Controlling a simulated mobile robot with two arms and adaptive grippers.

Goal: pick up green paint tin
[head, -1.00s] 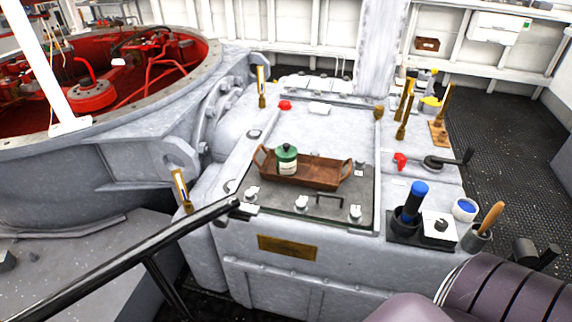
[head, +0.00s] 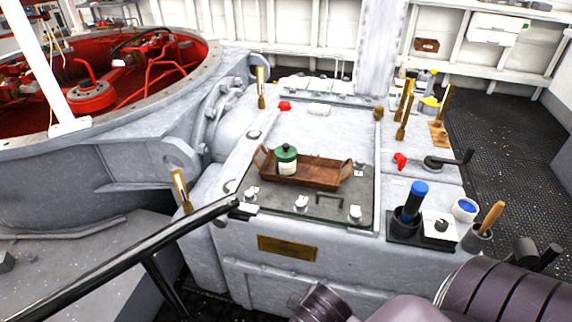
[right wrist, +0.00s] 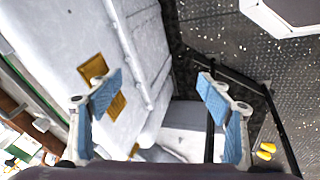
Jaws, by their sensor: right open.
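The green paint tin (head: 287,160) has a green top and a pale label band. It stands upright in the left end of a brown wooden tray (head: 322,173) on the grey machine housing in the head view. My right gripper (right wrist: 158,84) shows in the right wrist view with its two blue-padded fingers wide apart and nothing between them. It faces the side of the housing and the dark floor, apart from the tin. I cannot make out the tin in the right wrist view. My left gripper is not in view.
A black handrail (head: 150,250) crosses the lower left. A blue-handled tool (head: 414,200), a white pot with blue inside (head: 465,208) and a wooden-handled tool (head: 487,222) stand right of the tray. Brass levers (head: 404,115) rise behind. The housing top behind the tray is mostly clear.

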